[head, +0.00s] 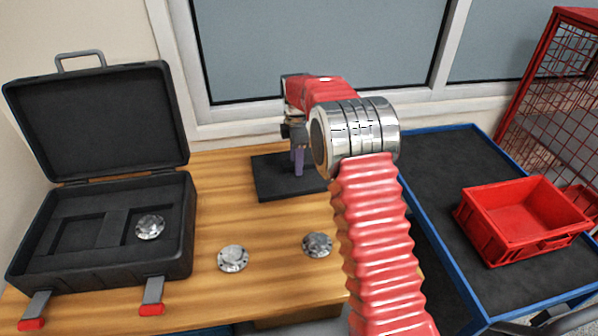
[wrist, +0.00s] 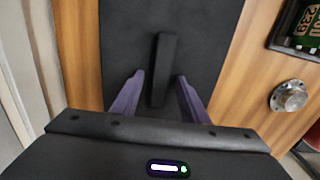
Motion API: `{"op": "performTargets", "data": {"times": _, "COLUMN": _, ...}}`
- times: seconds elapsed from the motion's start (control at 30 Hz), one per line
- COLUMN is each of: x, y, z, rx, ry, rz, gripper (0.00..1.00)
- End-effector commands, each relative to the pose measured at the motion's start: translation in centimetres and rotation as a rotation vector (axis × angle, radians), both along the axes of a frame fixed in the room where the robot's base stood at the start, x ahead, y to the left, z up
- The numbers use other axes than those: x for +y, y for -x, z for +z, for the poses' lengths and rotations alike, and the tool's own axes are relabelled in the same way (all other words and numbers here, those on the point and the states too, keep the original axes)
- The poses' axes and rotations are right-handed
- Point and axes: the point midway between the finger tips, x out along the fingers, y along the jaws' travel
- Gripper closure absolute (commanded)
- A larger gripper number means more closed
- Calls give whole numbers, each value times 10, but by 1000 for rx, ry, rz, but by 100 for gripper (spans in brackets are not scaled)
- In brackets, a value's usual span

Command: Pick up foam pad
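The foam pad (head: 268,180) is a flat black slab lying on the wooden bench below my gripper (head: 298,165); my arm hides part of its right side. In the wrist view the pad (wrist: 210,35) fills the upper middle. A narrow raised black bar (wrist: 166,50) stands out along its middle. My gripper (wrist: 160,76) is open, with its purple fingers on either side of the bar's near end. A gap shows beside the bar, and I cannot tell whether the right finger touches it.
An open black case (head: 100,265) with a metal flange (head: 150,227) in it stands on the left. Two more flanges (head: 233,259) (head: 317,245) lie on the bench. A red bin (head: 520,215) sits on a blue-edged cart at right.

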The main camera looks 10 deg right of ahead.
Motion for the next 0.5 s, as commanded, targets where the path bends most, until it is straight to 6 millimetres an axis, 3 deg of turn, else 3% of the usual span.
{"op": "performTargets", "data": {"times": 0.5, "x": 0, "y": 0, "z": 0, "rx": 0, "ry": 0, "rz": 0, "gripper": 96}}
